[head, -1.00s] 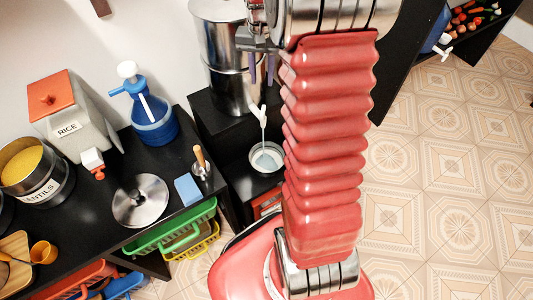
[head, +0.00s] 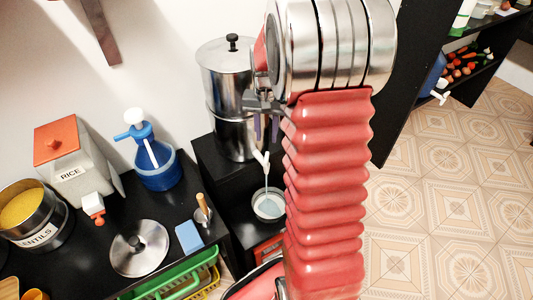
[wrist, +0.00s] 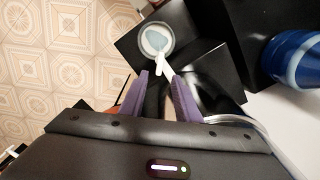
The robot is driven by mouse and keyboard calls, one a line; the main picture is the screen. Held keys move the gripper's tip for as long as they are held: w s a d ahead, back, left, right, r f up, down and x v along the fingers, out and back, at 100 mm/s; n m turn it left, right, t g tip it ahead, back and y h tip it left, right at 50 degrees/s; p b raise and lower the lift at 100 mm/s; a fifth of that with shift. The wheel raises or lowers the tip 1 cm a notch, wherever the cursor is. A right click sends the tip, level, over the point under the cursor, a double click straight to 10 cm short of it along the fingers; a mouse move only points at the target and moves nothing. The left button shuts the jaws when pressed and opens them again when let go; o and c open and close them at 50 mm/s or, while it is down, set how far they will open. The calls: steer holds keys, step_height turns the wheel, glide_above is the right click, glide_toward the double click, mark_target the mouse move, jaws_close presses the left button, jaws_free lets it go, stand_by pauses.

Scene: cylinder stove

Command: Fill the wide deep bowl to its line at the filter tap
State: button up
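The steel water filter (head: 228,85) stands on a black stand, with a white tap (head: 261,158) low on its front. A thin pale stream runs from the tap into the bowl (head: 268,205) below. The bowl holds pale bluish water; I cannot make out its line. In the wrist view the bowl (wrist: 156,40) is beyond the white tap (wrist: 160,63). My gripper (head: 266,138) is just above the tap in the head view. Its purple fingers also show in the wrist view (wrist: 159,76), apart and empty, with the tap just past their tips.
A black counter at left holds a blue dispenser (head: 153,160), a rice box (head: 75,155), a lentils pot (head: 35,215), a steel lid (head: 139,248) and a blue sponge (head: 188,237). A dark panel stands right of my arm. Tiled floor (head: 440,200) is open at right.

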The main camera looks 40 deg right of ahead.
mark_target(266, 156)
step_height(266, 156, down, 10)
steer(key=shift+r, duration=0.1)
stand_by(0.4)
steer(key=shift+c, duration=0.6)
jaws_close()
